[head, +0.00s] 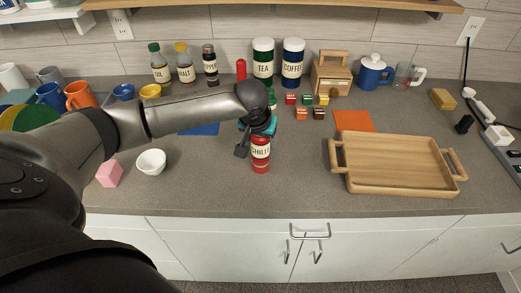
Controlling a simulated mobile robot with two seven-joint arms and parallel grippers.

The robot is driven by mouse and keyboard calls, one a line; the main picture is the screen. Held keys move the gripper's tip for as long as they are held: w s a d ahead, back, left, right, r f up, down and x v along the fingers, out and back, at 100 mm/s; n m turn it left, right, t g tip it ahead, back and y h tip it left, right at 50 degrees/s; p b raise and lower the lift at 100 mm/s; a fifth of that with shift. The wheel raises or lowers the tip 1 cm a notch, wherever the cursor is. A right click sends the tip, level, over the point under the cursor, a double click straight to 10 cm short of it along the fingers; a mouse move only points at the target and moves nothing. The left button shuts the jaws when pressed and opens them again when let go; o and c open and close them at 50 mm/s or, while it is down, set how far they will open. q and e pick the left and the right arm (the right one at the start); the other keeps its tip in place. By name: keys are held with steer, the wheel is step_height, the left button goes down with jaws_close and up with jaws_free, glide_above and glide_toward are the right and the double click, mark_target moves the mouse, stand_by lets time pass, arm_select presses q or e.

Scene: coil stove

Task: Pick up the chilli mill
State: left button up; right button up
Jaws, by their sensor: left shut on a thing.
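The chilli mill (260,167) is a red cylinder with a cream label reading CHILLI. It is upright, near the front of the grey counter, left of the wooden tray. My left gripper (258,133) comes down over its upper part and is shut on it. The gripper and wrist hide the top of the mill. I cannot tell whether its base touches the counter. My right gripper is not in view.
A wooden tray (392,184) stands to the right, a white bowl (151,162) and pink block (110,174) to the left. Behind are TEA and COFFEE canisters (293,63), several small coloured blocks and an orange mat (354,121). The counter (215,193) is clear in front.

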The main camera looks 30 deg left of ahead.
arm_select(q)
jaws_close()
steer(key=shift+r, duration=0.15)
